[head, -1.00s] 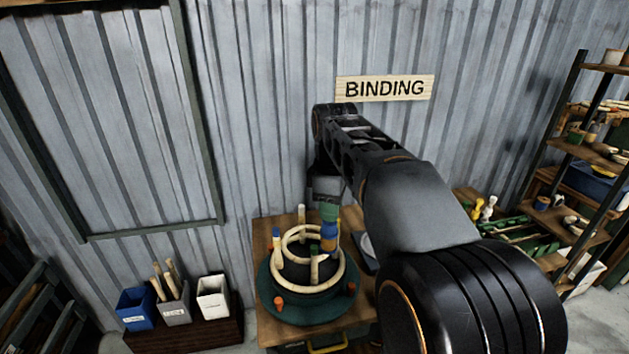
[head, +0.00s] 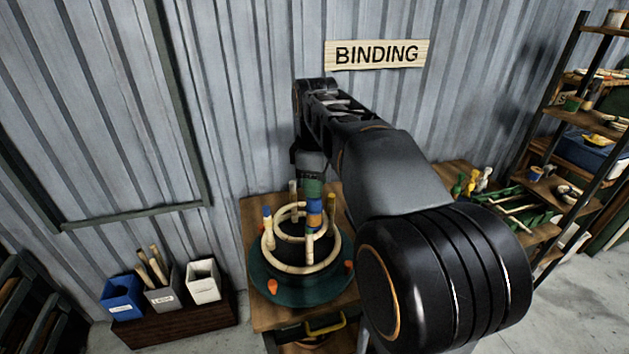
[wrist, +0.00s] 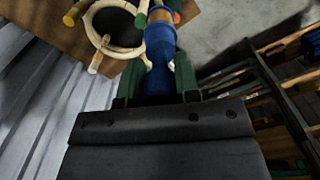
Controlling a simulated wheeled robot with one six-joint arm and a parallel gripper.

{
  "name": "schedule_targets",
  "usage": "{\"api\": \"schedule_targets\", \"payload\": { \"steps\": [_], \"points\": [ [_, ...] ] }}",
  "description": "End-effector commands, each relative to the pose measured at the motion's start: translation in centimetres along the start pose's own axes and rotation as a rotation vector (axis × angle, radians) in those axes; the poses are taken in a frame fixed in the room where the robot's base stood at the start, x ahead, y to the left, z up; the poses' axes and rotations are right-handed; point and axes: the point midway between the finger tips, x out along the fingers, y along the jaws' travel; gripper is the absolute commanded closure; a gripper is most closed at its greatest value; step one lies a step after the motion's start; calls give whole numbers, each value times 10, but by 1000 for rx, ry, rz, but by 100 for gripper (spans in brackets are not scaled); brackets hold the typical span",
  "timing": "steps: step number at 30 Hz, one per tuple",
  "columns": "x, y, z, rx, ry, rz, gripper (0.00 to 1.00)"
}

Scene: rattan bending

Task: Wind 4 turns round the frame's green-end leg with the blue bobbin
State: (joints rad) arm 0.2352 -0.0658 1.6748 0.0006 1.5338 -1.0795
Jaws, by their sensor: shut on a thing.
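The blue bobbin (head: 314,207) is held upright in my gripper (head: 313,188). In the wrist view the bobbin (wrist: 159,42) sits between the two green fingers of my gripper (wrist: 158,75), which are shut on it. The pale rattan frame (head: 283,237) has stacked rings and upright legs and stands on a round dark green base (head: 285,287). The green-end leg (wrist: 141,14) shows just left of the bobbin in the wrist view. In the head view its tip is hidden by the bobbin. I cannot tell whether they touch, and no wound turns are discernible.
The blue-end leg (head: 267,214) and yellow-end leg (head: 331,203) stand near the bobbin. Orange pegs (head: 272,287) rise from the base. Bins (head: 163,298) stand at left, and a shelf (head: 575,120) at right. The wooden bench (head: 258,205) carries the base.

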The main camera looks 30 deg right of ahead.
Motion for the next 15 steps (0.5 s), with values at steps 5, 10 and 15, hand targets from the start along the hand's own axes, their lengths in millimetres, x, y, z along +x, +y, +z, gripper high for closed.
{"api": "schedule_targets", "payload": {
  "steps": [5, 10, 15],
  "points": [
    [29, 0, -1, -2, 0, 0, 100],
    [49, -1, -1, -2, 0, -1, 100],
    [71, -1, -1, -3, 0, 0, 100]
  ]
}}
